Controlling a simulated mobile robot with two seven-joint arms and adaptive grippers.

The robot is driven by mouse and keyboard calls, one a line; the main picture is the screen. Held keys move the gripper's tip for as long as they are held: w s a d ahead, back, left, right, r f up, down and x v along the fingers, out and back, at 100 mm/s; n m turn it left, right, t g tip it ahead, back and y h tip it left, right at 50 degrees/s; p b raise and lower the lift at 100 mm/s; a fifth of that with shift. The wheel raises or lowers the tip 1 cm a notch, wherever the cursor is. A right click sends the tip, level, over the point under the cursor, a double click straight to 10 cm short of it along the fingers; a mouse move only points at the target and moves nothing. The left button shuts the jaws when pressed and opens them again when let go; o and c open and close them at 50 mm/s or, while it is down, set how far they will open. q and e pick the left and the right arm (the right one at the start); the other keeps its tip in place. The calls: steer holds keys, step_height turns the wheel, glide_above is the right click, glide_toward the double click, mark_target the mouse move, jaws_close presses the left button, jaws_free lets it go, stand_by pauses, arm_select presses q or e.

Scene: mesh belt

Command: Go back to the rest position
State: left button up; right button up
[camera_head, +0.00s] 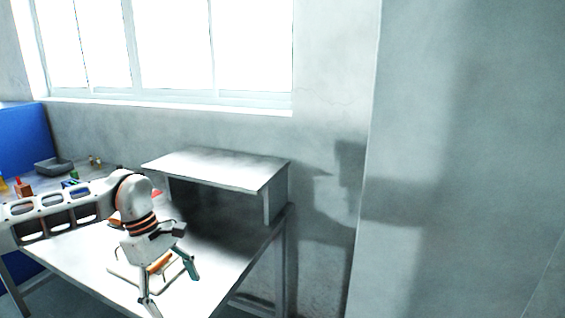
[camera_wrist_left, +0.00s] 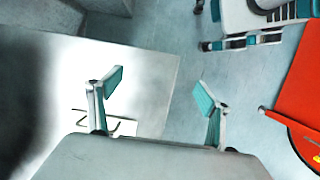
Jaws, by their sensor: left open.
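My left gripper (camera_head: 170,287) is over the near part of the white table (camera_head: 225,262) in the head view, fingers pointing down. Its two teal-padded fingers are spread in the left wrist view (camera_wrist_left: 160,90), with nothing between them. A pale flat item with thin rods (camera_wrist_left: 122,127) lies on the table, partly hidden behind the gripper body in the wrist view. In the head view, something orange (camera_head: 160,263) shows behind the fingers; I cannot tell what it is. My right gripper is not in view.
A raised white shelf (camera_head: 215,167) stands at the back right of the table, against the wall. A grey bin (camera_head: 54,166) and several small coloured items sit at the far left, near a blue panel (camera_head: 25,140). The table's right front is bare.

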arm_select(q)
steer(key=s+d+f+n+g+h, duration=0.1)
steer(key=s+d+f+h, duration=0.2)
steer(key=d, duration=0.5)
steer(key=s+d+f+g+h, duration=0.1)
steer(key=s+d+h, duration=0.1)
steer(key=s+d, duration=0.35)
steer(key=s+d+r+n+t+h, duration=0.2)
steer(key=d+r+n+h, duration=0.1)
steer(key=d+n+h, duration=0.45)
steer(key=s+d+r+n+t+h, duration=0.1)
steer(key=d+r+n+t+h, duration=0.25)
steer(key=d+n, duration=0.55)
steer(key=w+a+f+n+t+y, duration=0.4)
steer(key=a+f+n+t+y, duration=0.6)
steer(key=n, duration=1.4)
steer(key=s+a+f+n+g+y, duration=0.1)
steer(key=s+a+f+n+y, duration=0.2)
steer(key=s+a+f+n, duration=0.3)
steer(key=s+a+f+n+y, duration=0.3)
steer(key=s+a+f+n, duration=0.4)
steer(key=f, duration=0.8)
steer(key=s+a, duration=0.2)
steer(key=a, duration=0.1)
steer(key=shift+f+g, duration=0.35)
steer(key=shift+f, duration=0.05)
